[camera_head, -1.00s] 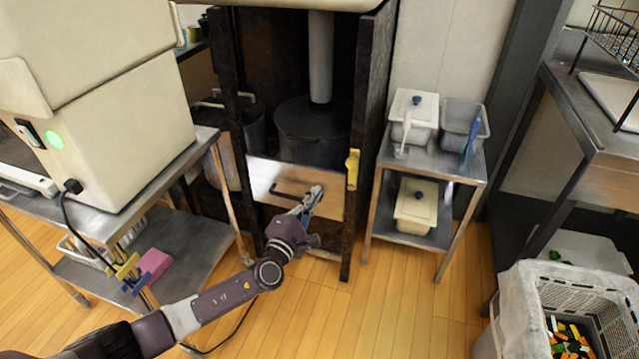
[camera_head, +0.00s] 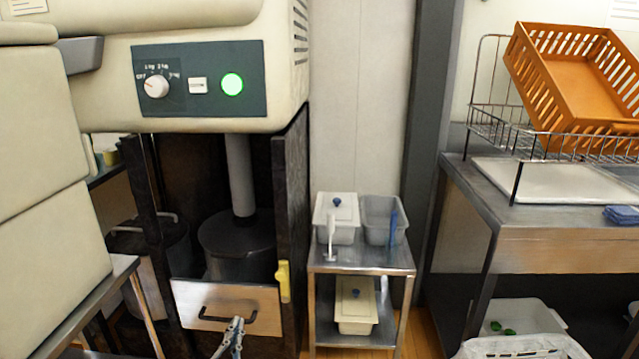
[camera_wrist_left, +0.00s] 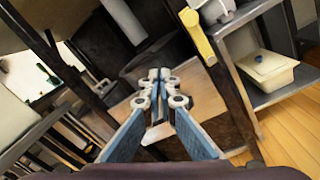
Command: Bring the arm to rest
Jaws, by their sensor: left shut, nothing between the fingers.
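My left gripper (camera_head: 231,334) shows at the bottom edge of the head view, its fingers pointing up, with most of the arm below the picture. It is just in front of the wooden panel (camera_head: 188,300) with a dark handle (camera_head: 226,316). In the left wrist view the blue-sided fingers of the left gripper (camera_wrist_left: 158,74) meet at the tips, with nothing between them. Behind them is the wooden panel (camera_wrist_left: 200,98). I cannot tell from these views whether the fingers touch the panel. My right gripper is not in view.
A dark-framed cabinet (camera_head: 292,230) holds dark pots under a machine with a lit green button (camera_head: 232,84). A metal shelf cart (camera_head: 362,258) with lidded tubs stands to its right. An orange crate (camera_head: 530,75) sits on a wire rack at the right counter.

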